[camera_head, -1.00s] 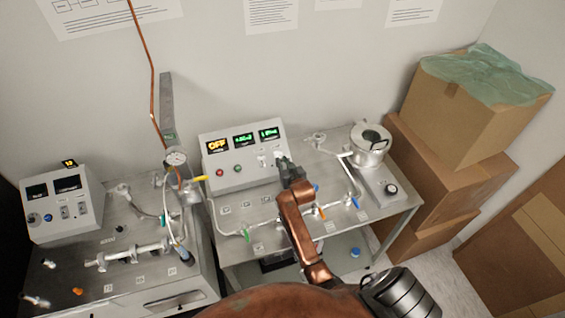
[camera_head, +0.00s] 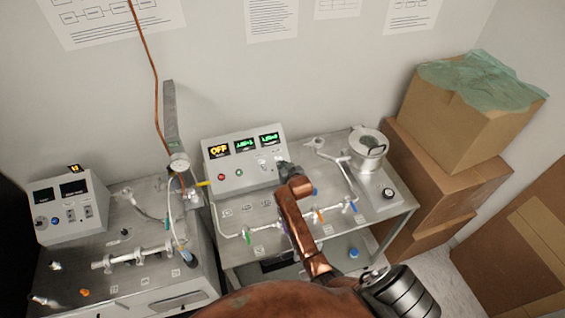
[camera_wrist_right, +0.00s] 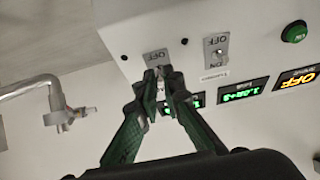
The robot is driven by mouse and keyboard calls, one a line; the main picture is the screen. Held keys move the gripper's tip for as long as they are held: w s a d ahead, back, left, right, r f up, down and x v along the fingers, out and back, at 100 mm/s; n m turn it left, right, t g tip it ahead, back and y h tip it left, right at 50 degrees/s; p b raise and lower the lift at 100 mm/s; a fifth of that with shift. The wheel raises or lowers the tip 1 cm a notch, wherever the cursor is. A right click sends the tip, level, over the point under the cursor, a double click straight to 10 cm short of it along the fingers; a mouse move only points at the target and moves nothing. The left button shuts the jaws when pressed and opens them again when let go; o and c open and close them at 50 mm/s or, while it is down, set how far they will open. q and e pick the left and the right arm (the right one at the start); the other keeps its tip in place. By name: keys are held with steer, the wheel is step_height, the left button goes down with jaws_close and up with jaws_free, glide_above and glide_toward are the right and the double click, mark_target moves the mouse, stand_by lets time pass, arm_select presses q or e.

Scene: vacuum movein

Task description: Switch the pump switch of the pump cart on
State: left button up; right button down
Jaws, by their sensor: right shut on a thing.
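The grey control box (camera_head: 243,163) stands at the back of the right-hand cart (camera_head: 300,224). Its yellow display reads OFF, beside two green displays. My right gripper (camera_head: 284,165) is at the right end of its front panel. In the right wrist view, upside down, the gripper (camera_wrist_right: 165,73) is shut on a small toggle switch at a plate marked OFF (camera_wrist_right: 155,57). The fingertips hide most of the toggle. A second switch plate (camera_wrist_right: 216,49), also marked OFF, is beside it, apart from the fingers. My left gripper is out of view.
A green button (camera_wrist_right: 294,31) is farther along the panel. A metal pot (camera_head: 368,146) and pipes with coloured valves stand on the cart. A second cart with a control box (camera_head: 66,207) is at the left. Cardboard boxes (camera_head: 451,122) are stacked at the right.

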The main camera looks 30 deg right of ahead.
steer(key=g+p, duration=0.1)
steer(key=p, duration=0.1)
steer(key=w+r+g+p, duration=0.1)
steer(key=p, duration=0.2)
steer(key=r+g+y+p, duration=0.1)
steer(key=g+p, duration=0.1)
steer(key=shift+w+d+r+p, duration=0.15)
steer(key=shift+w+d+p, duration=0.1)
steer(key=shift+w+p, duration=0.05)
steer(key=shift+w+g, duration=0.2)
steer(key=shift+g, duration=0.3)
steer(key=shift+w+g+y, duration=0.1)
steer(key=shift+g+y, duration=0.2)
steer(key=shift+w+d+r+g+y+b, duration=0.15)
steer(key=shift+w+g+b, duration=0.1)
steer(key=shift+g, duration=0.4)
steer(key=shift+w+f+g+y+b, duration=0.1)
steer(key=shift+w+g+y+b, duration=0.1)
steer(key=shift+g, duration=0.45)
steer(key=c, duration=2.1)
jaws_free()
steer(key=shift+r, duration=0.1)
